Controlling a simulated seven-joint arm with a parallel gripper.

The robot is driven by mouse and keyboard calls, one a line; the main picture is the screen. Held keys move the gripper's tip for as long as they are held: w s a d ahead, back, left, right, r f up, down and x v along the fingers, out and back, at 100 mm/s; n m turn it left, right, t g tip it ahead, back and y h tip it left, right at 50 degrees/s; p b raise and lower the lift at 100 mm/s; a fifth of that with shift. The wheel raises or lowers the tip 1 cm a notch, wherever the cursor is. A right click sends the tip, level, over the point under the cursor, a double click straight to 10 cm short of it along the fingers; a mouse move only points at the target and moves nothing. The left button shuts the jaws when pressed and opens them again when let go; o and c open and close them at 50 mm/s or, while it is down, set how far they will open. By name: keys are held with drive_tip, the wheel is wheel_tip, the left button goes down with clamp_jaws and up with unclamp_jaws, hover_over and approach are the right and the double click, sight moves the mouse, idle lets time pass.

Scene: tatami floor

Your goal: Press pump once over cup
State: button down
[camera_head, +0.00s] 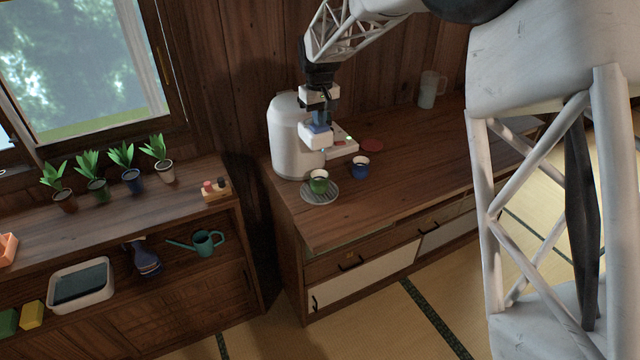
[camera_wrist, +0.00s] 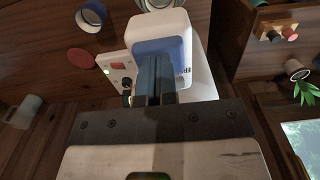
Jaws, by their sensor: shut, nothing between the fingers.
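The pump is a white rounded dispenser (camera_head: 285,140) at the left end of the wooden counter, with a white head and a blue pad (camera_wrist: 160,45) on top. A green cup (camera_head: 318,182) stands upright on a round grey drip plate (camera_head: 322,198) in front of it, below the head. A blue cup (camera_head: 360,168) stands just right of it and also shows in the wrist view (camera_wrist: 91,16). My gripper (camera_head: 319,116) is shut and empty, pointing down right over the blue pad. Whether the fingertips (camera_wrist: 154,64) touch the pad I cannot tell.
A pale pitcher (camera_head: 430,92) stands at the back. A lower shelf (camera_head: 200,188) with several potted plants is at left. The counter's right part is clear.

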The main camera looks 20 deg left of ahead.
drive_tip(key=shift+f, duration=0.7)
drive_tip(key=shift+r, duration=1.85)
drive_tip(key=shift+r, duration=0.1)
drive_tip(key=shift+r, duration=2.9)
